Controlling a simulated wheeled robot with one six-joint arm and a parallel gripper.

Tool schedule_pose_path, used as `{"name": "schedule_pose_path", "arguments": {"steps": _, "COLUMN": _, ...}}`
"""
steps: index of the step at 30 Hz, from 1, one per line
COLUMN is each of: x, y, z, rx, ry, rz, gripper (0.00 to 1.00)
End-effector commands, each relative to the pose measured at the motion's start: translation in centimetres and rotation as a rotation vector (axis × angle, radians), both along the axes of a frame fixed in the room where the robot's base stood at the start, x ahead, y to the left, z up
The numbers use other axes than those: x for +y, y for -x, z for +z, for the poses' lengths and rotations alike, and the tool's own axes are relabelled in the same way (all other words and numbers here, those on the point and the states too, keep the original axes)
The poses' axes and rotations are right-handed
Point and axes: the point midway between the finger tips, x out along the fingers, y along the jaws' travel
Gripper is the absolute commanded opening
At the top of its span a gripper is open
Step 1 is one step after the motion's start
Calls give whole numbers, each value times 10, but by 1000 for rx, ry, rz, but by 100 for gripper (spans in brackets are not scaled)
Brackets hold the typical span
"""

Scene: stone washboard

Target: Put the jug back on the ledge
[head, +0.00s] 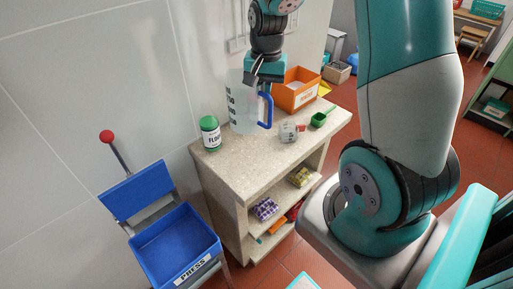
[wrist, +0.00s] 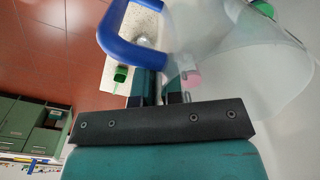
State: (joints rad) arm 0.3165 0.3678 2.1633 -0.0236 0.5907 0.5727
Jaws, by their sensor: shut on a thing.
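The jug (head: 243,112) is translucent with dark marks and a blue handle. It stands upright over the speckled stone ledge (head: 215,168), its base at or just above the surface; I cannot tell if it touches. My gripper (head: 262,80) is at the jug's upper right side, shut on it. In the wrist view the jug's clear body (wrist: 225,50) fills the upper right, and its blue handle (wrist: 120,45) curves at the upper left. My fingers (wrist: 158,92) partly hide the place where they grip.
A green-lidded flour jar (head: 210,133) stands left of the jug. A small clear cup (head: 288,132), a green scoop (head: 320,119) and an orange box (head: 296,92) are on the right. A blue press (head: 175,245) stands at the lower left. Shelves below hold packets (head: 264,209).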

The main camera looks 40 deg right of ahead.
Motion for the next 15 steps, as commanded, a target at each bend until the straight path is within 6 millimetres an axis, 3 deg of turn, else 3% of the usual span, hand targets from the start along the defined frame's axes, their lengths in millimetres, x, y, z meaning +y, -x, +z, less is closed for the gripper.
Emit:
{"name": "schedule_pose_path", "arguments": {"steps": 9, "x": 1, "y": 1, "z": -90, "rx": 7, "ry": -2, "rz": 5, "gripper": 0}}
{"name": "schedule_pose_path", "arguments": {"steps": 15, "x": 1, "y": -1, "z": -121, "rx": 1, "ry": 0, "rz": 6, "gripper": 0}}
